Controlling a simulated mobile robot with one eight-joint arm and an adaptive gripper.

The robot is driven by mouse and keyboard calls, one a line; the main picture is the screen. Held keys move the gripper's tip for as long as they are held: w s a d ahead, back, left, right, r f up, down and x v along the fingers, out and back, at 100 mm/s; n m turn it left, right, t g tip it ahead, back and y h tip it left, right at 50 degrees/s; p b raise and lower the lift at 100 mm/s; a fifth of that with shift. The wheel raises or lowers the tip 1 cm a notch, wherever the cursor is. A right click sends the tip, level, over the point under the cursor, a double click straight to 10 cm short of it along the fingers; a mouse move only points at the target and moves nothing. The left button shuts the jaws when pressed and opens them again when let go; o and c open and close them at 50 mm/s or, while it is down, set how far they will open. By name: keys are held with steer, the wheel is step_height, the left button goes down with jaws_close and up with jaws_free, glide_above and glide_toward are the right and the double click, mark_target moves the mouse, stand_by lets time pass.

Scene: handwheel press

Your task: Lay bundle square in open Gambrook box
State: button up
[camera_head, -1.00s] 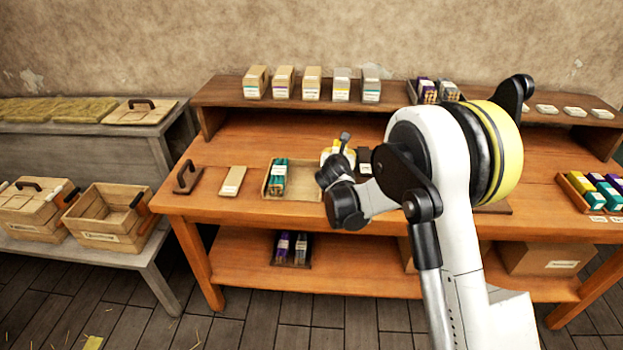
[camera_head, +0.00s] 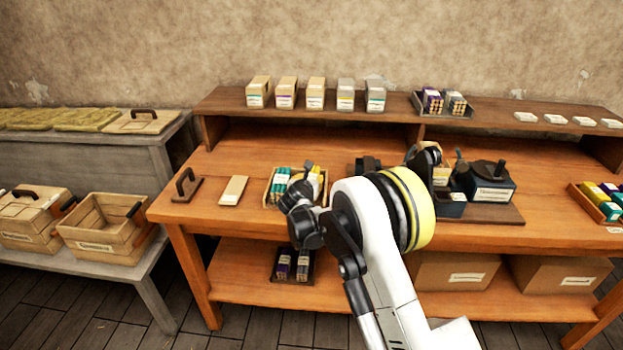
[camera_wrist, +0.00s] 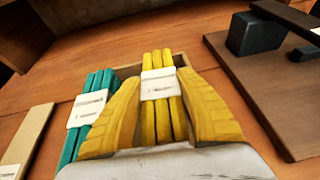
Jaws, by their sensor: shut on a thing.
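My gripper (camera_wrist: 158,82) is shut on a yellow bundle (camera_wrist: 165,115) of sticks with a white paper band. In the head view the wrist hides most of the bundle (camera_head: 317,178). The bundle is over or in the right part of a shallow open light-wood box (camera_head: 268,196). A teal bundle (camera_head: 281,181) stands in the box's left part, and it also shows in the wrist view (camera_wrist: 88,115) left of my fingers. I cannot tell whether the yellow bundle touches the box floor. No Gambrook name is readable on the box.
A pale flat panel (camera_head: 233,190) and a handled brown block (camera_head: 186,186) lie left of the box. A dark press (camera_head: 487,183) on a brown board stands to the right.

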steer(key=shift+f, duration=0.1)
steer(key=shift+f, duration=0.15)
steer(key=o, duration=1.3)
